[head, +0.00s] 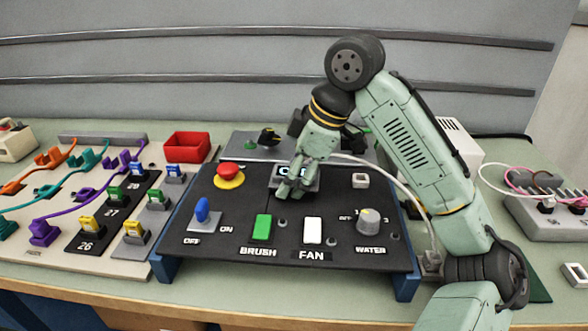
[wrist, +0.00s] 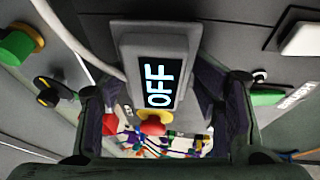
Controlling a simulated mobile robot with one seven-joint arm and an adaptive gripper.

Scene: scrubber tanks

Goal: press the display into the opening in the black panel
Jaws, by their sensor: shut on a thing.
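The display (head: 291,170) is a grey block with a dark screen reading OFF in pale blue. It also shows in the wrist view (wrist: 160,85), large, between my fingers. My gripper (head: 289,188) is shut on it from above, at the upper middle of the black panel (head: 190,245). In the head view my fingers cover part of the display. The opening is hidden beneath the display and my gripper, so I cannot tell how the display sits in it.
Around my gripper are a red mushroom button (head: 229,170), a blue toggle (head: 202,211), a green switch (head: 262,227), a white switch (head: 312,230) and a grey knob (head: 369,221). A white cable (head: 385,172) runs right from behind my gripper. A red bin (head: 187,146) stands behind left.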

